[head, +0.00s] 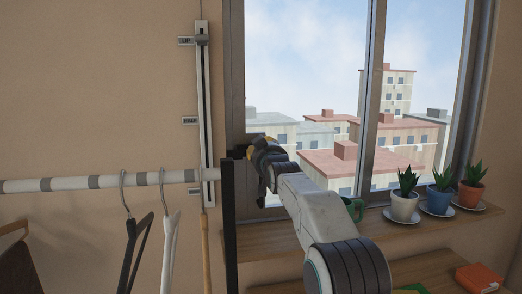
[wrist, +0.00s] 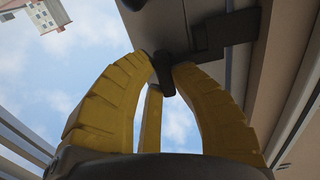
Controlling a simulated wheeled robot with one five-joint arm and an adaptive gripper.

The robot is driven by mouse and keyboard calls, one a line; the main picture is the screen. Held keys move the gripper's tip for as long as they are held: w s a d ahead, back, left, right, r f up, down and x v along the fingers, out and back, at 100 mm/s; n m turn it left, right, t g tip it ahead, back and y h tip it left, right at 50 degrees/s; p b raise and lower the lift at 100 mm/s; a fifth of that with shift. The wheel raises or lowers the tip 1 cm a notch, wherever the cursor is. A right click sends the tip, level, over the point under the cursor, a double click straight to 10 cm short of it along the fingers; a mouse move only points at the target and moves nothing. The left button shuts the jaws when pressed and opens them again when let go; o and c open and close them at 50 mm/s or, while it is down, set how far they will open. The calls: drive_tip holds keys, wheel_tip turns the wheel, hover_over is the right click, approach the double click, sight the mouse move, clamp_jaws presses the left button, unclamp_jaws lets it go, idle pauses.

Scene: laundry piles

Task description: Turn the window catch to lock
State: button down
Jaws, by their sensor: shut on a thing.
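The window catch is a dark lever (wrist: 163,72) on a dark bracket (wrist: 226,36) fixed to the window frame, seen in the wrist view. My gripper (wrist: 157,76) has yellow ribbed fingers, shut on the lever's end. In the head view, my gripper (head: 255,151) reaches the left side of the window frame (head: 232,60), and it and my arm mostly hide the catch there. I cannot tell from these views which position the catch is in.
A clothes rail (head: 60,184) with hangers (head: 137,240) and a black post (head: 229,230) stands close left of my arm. Potted plants in white (head: 403,207), blue (head: 437,201) and orange (head: 470,194) pots line the sill (head: 375,240) at right. An orange box (head: 479,279) lies below.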

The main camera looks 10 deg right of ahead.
idle(0.4)
drive_tip(key=c, duration=1.1)
unclamp_jaws()
drive_tip(key=shift+o, duration=0.2)
drive_tip(key=s, duration=1.2)
drive_tip(key=shift+a, duration=0.1)
